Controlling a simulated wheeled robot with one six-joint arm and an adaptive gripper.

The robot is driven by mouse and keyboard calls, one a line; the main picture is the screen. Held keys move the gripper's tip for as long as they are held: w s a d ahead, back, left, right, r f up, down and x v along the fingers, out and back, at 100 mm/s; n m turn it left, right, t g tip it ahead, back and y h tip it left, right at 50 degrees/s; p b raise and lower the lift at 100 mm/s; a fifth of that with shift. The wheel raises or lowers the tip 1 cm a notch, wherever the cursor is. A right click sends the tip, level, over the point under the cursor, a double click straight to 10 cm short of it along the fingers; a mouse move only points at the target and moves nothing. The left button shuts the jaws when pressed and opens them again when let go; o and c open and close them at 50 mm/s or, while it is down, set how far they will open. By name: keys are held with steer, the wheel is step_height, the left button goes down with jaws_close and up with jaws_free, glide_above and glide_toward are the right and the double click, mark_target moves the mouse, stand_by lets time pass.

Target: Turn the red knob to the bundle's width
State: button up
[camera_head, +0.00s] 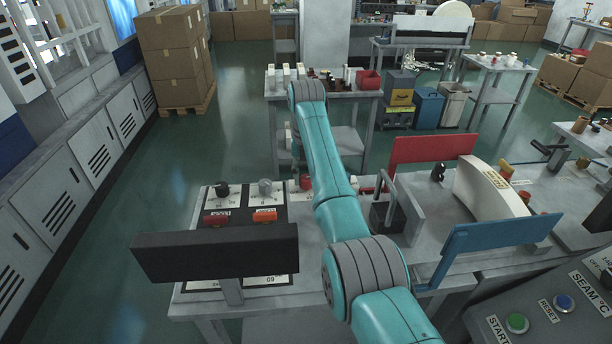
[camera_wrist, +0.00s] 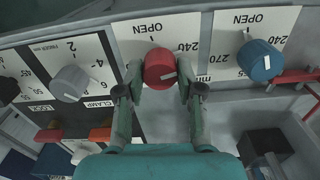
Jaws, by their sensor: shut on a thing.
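The red knob (camera_wrist: 158,66) sits on a white dial plate marked OPEN and 240 in the wrist view. A pale pointer mark on its face lies toward the lower right. My gripper (camera_wrist: 160,82) has a finger on each side of the knob and is shut on it. In the head view a red knob (camera_head: 306,183) shows partly beside my arm, which hides most of the gripper. I cannot make out the bundle in either view.
A grey knob (camera_wrist: 70,84) stands left of the red one and a blue knob (camera_wrist: 260,60) right. Red levers (camera_wrist: 98,133) lie below the grey knob. In the head view, a black panel (camera_head: 215,252) stands in front, and red (camera_head: 432,148) and blue (camera_head: 500,233) plates rise at right.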

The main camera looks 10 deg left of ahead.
stand_by(0.4)
steer(key=o, duration=1.2)
steer(key=shift+c, duration=0.2)
